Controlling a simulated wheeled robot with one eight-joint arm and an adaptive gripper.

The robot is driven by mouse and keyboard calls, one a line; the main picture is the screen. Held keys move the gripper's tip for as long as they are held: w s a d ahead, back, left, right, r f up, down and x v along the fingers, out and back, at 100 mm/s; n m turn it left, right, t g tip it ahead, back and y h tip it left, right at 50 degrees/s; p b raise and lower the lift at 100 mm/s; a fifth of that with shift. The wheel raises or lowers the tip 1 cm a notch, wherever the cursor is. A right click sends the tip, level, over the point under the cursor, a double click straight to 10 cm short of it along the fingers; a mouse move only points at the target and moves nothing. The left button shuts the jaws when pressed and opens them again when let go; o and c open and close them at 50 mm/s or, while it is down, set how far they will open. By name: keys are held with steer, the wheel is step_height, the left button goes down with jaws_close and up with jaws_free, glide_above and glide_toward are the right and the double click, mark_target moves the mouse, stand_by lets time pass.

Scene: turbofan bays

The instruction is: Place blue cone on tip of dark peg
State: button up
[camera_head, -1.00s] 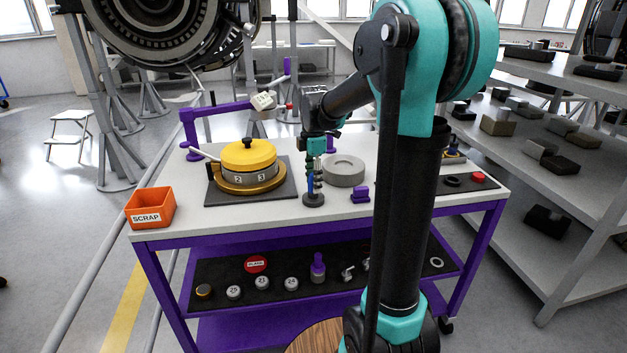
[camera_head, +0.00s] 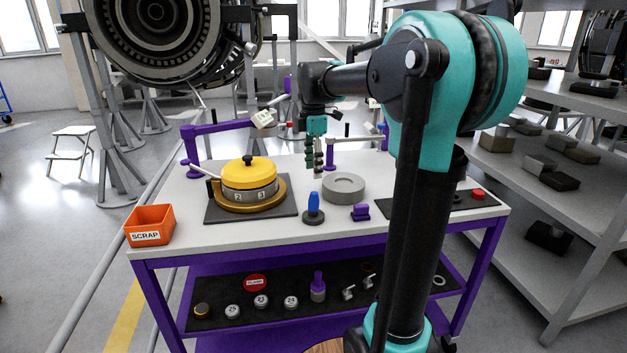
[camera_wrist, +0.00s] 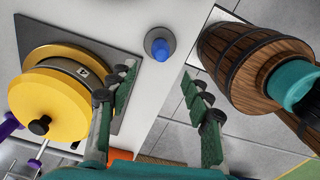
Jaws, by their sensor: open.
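The blue cone (camera_head: 314,202) stands upright on the dark round base (camera_head: 314,218) near the front middle of the cart top. The dark peg itself is hidden under the cone. From above, in the wrist view, the blue cone (camera_wrist: 160,49) sits within the grey base disc (camera_wrist: 150,39). My gripper (camera_head: 318,170) is above and behind the cone in the head view, apart from it. In the wrist view my gripper (camera_wrist: 162,88) has its two fingers spread wide, with nothing between them.
A yellow-lidded round device (camera_head: 249,173) stands left of the cone, and a grey ring (camera_head: 344,187) right of it. A small purple block (camera_head: 360,212) is also right. An orange SCRAP bin (camera_head: 150,226) sits at the left corner. A purple arm fixture (camera_head: 215,129) stands behind.

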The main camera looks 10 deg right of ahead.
steer(key=s+d+f+m+t, duration=0.2)
steer(key=s+f+m, duration=0.8)
steer(key=s+f, duration=0.1)
steer(key=s+d+f+m+t, duration=0.2)
steer(key=s+f+m, duration=0.7)
steer(key=s+f, duration=0.2)
step_height(320, 180, down, 2)
steer(key=shift+f+m, duration=0.15)
steer(key=shift+m, duration=0.25)
steer(key=shift+d, duration=0.1)
